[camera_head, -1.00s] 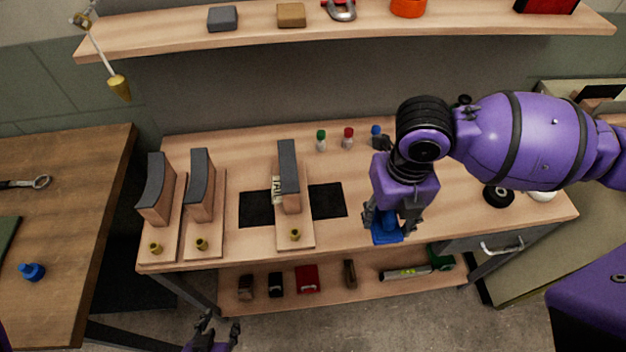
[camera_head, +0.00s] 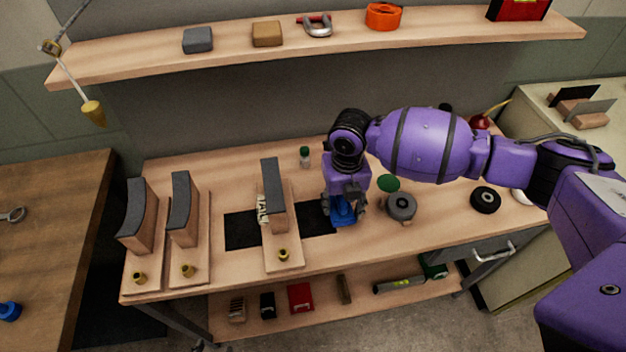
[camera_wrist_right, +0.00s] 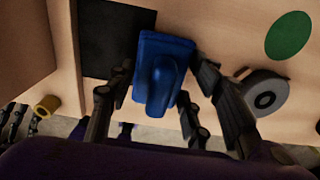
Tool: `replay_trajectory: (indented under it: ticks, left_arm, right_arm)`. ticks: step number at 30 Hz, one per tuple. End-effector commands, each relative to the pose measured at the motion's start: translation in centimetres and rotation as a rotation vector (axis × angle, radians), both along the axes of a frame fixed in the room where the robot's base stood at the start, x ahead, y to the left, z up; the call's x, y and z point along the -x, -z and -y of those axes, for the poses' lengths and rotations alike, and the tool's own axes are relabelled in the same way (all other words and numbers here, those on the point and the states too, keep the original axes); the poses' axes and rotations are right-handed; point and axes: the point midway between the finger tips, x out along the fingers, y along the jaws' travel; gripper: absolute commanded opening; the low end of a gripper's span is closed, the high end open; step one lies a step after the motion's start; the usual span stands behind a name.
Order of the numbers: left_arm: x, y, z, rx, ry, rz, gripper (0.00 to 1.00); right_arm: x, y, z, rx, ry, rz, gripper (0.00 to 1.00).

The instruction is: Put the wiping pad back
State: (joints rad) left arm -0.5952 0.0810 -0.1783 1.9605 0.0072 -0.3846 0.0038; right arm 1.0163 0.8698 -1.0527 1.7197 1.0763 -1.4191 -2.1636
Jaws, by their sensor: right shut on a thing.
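The wiping pad is a blue block with a raised grip (camera_wrist_right: 160,80), seen between my fingers in the right wrist view. In the head view the blue wiping pad (camera_head: 343,214) is partly hidden under my right gripper (camera_head: 344,205). My right gripper is shut on the pad, beside the right end of a black mat (camera_head: 318,220) on the bench. I cannot tell if the pad touches the bench top.
Sanding-block fixtures (camera_head: 275,200) stand left of the pad. A grey round part (camera_head: 401,207), a green disc (camera_head: 388,183) and a black wheel (camera_head: 486,200) lie to its right. A shelf (camera_head: 345,290) with several tools runs below the bench top.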

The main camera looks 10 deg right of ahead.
Motion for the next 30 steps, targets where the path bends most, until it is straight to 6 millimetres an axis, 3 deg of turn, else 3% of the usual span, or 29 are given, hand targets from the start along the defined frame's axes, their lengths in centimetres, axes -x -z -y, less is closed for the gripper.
replay_trajectory:
  ticks: [4, 16, 17, 21, 30]
  left_arm:
    - [-0.2, 0.0, -0.2, -0.005, 0.004, 0.002, 0.40]
    - [0.0, 0.2, -0.3, -0.009, 0.008, 0.000, 0.40]
    - [-0.1, 0.2, -0.3, -0.009, 0.008, 0.000, 0.40]
    - [0.0, 0.2, -0.3, -0.008, 0.007, 0.000, 0.40]
    - [0.1, 0.2, -0.2, -0.004, 0.000, -0.001, 0.40]
  right_arm:
    - [0.3, 2.3, 0.1, 0.001, 0.000, -0.006, 0.22]
    - [0.3, 2.8, 0.1, 0.001, 0.000, -0.005, 0.22]
    - [0.3, 2.8, 0.1, 0.001, 0.000, -0.004, 0.49]
    - [0.3, 2.7, 0.1, 0.001, 0.000, -0.004, 0.65]
    - [0.3, 2.6, 0.1, 0.001, 0.000, -0.003, 0.65]
